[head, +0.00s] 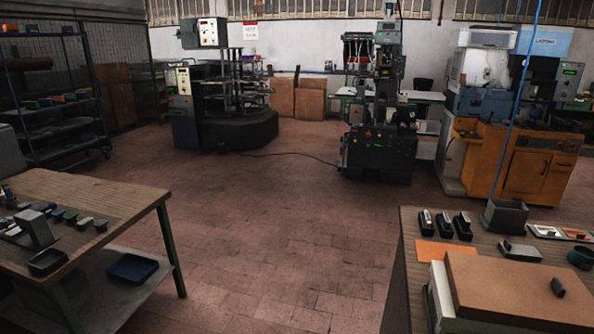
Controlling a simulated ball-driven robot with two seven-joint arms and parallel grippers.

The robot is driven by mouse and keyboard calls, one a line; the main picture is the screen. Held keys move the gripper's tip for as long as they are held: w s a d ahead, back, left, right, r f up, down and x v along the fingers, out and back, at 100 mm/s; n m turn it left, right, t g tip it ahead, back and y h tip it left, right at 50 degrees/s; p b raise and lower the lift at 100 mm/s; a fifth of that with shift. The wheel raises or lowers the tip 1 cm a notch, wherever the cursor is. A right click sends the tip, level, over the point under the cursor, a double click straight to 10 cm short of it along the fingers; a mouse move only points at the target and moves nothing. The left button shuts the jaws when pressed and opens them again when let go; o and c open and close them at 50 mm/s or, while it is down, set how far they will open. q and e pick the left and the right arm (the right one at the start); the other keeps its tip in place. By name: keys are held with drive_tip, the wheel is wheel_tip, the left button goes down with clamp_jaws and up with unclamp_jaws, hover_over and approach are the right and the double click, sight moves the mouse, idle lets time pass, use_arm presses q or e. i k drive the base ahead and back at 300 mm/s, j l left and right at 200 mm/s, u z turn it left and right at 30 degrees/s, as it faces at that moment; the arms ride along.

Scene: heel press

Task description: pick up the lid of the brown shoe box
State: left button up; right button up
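A brown, flat-topped box shape (515,283) is at the lower right, on the right-hand table (398,290). Its broad brown top looks like a closed lid, but I cannot make out a seam between lid and box. A small dark rounded piece (558,287) shows against its top near the right. A pale grey-white block (441,297) shows at its left side and partly below it. The lower frame edge cuts off the near part. Neither of my grippers is in view.
Behind the brown box are an orange sheet (446,254), several black-based shoe-like pieces (462,226) and a dark bin (505,216). A left table (125,195) holds small items. Open tiled floor (270,220) lies between the tables; machines stand at the back.

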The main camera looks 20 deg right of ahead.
sight(548, 299)
drive_tip(key=i+z, duration=0.1)
drive_tip(key=z, duration=0.35)
drive_tip(key=i+j+z, duration=0.1)
drive_tip(key=z, duration=0.4)
drive_tip(key=i+j+z, duration=0.1)
drive_tip(key=z, duration=0.35)
drive_tip(key=j+z, duration=0.2)
drive_tip(key=z, duration=0.3)
drive_tip(key=j+z, duration=0.15)
drive_tip(key=z, duration=0.3)
drive_tip(key=i+j, duration=0.05)
